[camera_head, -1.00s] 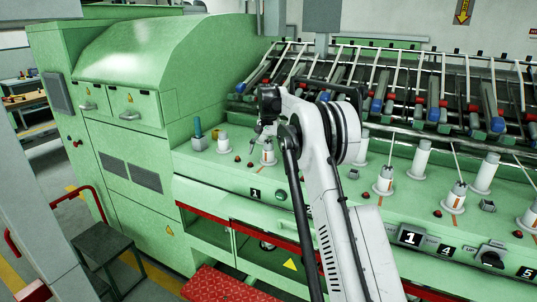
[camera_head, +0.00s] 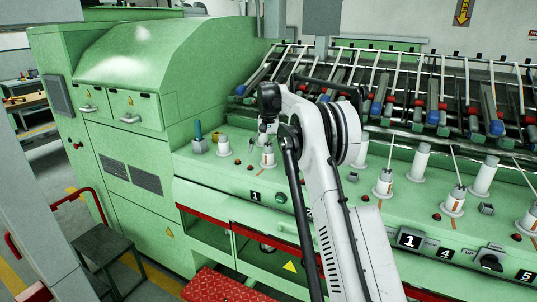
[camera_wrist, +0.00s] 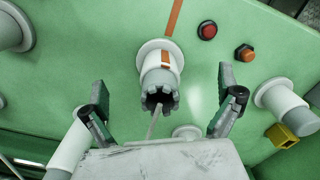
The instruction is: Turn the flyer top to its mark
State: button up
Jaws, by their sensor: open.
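In the wrist view, the flyer top (camera_wrist: 159,97) is a grey notched crown on a white cylinder, with a dark opening and a thin rod or strand coming out. An orange mark (camera_wrist: 166,58) shows on the white collar side, and an orange stripe (camera_wrist: 174,18) runs on the green deck beyond it. My gripper (camera_wrist: 162,86) is open, one finger on each side of the flyer top, with gaps on both sides. In the head view, the white flyer (camera_head: 268,156) stands on the deck just below my gripper (camera_head: 262,132).
Red (camera_wrist: 207,31) and orange (camera_wrist: 245,53) buttons sit right of the flyer in the wrist view. White posts (camera_wrist: 282,103) stand on either side, and a yellow piece (camera_wrist: 281,136) lies at right. More flyers (camera_head: 384,182) line the deck rightward in the head view.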

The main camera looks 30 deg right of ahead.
jog(key=shift+r+p, duration=1.8)
jog(key=shift+r, duration=1.75)
jog(key=shift+s+a+r, duration=0.1)
jog(key=shift+a+r, duration=0.05)
jog(key=shift+r, duration=0.05)
jog(key=s+a+r+n+t+b, duration=0.1)
jog(key=s+a+r+t+b, duration=0.1)
jog(key=s+a+r, duration=0.55)
jog(key=s+a+r+n+t+b, duration=0.1)
jog(key=s+a+r+n+b, duration=0.15)
jog(key=s+a, duration=0.85)
jog(key=s+a+f+t+b, duration=0.1)
jog(key=s+f, duration=0.4)
jog(key=s, duration=0.5)
jog(key=s+a+f+n+t+b, duration=0.1)
jog(key=s+a+f+b, duration=0.1)
jog(key=s+f, duration=0.4)
jog(key=s+a+f+n+t+b, duration=0.1)
jog(key=s+f, duration=0.5)
jog(key=s, duration=0.9)
jog(key=shift+a+f+t+b, duration=0.3)
jog(key=shift+a+t, duration=0.3)
jog(key=shift+a, duration=0.45)
